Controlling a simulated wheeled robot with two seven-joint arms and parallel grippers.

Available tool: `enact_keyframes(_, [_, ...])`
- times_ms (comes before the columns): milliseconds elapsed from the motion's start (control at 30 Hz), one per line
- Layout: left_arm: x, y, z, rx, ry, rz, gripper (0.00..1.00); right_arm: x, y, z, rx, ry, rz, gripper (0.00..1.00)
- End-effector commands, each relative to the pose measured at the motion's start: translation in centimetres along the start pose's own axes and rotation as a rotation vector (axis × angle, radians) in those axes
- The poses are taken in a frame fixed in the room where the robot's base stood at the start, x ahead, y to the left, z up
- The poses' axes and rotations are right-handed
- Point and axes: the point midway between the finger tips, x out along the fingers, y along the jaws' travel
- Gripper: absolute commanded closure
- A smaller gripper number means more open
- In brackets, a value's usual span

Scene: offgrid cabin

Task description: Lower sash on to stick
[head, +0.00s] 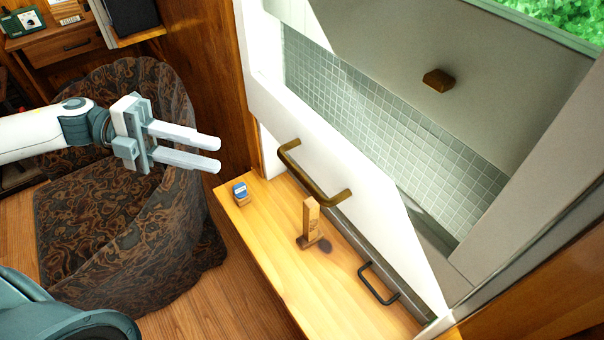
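The white window sash (345,165) has a bronze bar handle (343,197) on its lower rail, facing the room. A short wooden stick (311,219) stands upright on the light wood sill (275,245), just in front of the sash. I cannot tell how much gap lies between the sash's lower edge and the sill. My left gripper (218,154) is in the air left of the sash, above the patterned armchair. Its two fingers are apart with nothing between them. It touches neither handle nor stick. My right gripper does not show.
A small blue-and-white box (240,193) sits at the sill's left end. A dark handle (378,284) is low along the window track. The patterned armchair (140,230) fills the left side. A desk (65,45) stands behind it. The sill's near part is clear.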

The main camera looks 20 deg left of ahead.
Motion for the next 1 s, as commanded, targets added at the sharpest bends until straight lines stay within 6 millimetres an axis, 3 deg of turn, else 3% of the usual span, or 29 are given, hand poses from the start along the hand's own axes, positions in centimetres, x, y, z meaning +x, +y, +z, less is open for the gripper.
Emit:
enact_keyframes(467, [0.5,0.0,0.0,-0.001,-0.004,-0.002,0.71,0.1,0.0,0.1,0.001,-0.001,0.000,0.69])
enact_keyframes(1000, [3.5,-0.3,0.0,0.000,-0.002,-0.006,0.71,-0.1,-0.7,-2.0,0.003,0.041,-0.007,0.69])
